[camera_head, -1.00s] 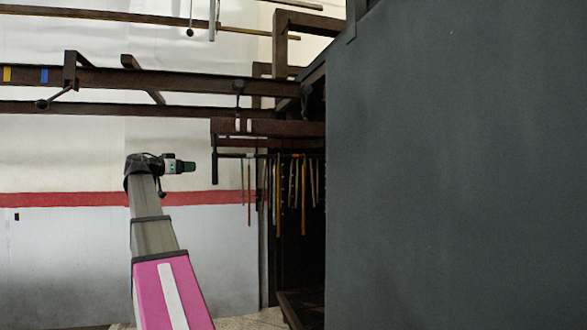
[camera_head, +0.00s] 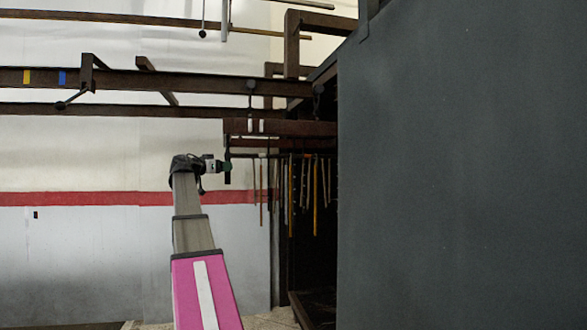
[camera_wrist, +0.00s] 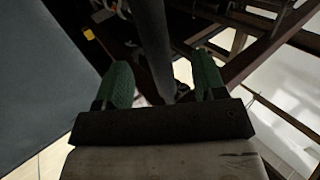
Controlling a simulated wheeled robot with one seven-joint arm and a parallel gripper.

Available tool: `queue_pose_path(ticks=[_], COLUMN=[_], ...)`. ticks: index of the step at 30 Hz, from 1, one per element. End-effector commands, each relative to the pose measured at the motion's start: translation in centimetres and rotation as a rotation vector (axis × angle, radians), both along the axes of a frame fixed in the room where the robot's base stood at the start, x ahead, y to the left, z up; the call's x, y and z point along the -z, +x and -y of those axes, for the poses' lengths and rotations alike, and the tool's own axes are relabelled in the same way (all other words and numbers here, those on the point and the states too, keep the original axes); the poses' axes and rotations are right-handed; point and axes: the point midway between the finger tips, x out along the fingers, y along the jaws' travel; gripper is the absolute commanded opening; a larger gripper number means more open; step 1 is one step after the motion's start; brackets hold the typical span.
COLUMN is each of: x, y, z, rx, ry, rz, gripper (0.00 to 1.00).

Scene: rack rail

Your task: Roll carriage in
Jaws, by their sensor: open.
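The carriage (camera_head: 285,128) is a dark brown bar with two white marks, hung under the rail (camera_head: 190,80) by hangers with wheels. Its right end goes into the dark opening beside a big grey panel. A thin dark post hangs at its left end. Several rods hang below it. My gripper (camera_head: 226,170) is at the lower part of that post, at the carriage's left end. In the wrist view my gripper (camera_wrist: 163,82) has its green fingers apart, with a dark grey post (camera_wrist: 153,40) between them. I cannot tell whether either finger touches it.
The large grey panel (camera_head: 460,170) fills the right side. The rail carries yellow and blue marks and a lever with a ball end (camera_head: 62,104) at left. Behind is a white wall with a red stripe (camera_head: 90,198). Room left of my arm is clear.

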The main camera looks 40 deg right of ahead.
Motion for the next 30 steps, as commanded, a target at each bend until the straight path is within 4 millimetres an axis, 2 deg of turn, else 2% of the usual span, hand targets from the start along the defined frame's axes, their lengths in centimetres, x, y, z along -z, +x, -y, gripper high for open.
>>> queue_pose_path(ticks=[18,26,27,29,30], x=[0.0,0.0,0.0,0.0,0.0], y=[0.4,0.3,0.3,0.3,0.3], z=[2.5,2.6,2.6,2.6,2.6], rx=[0.000,0.000,0.000,0.000,0.000], ry=[0.000,0.000,0.000,0.000,0.000], rz=[0.000,0.000,0.000,0.000,0.000], gripper=[0.64,0.64,0.57,0.38,0.25])
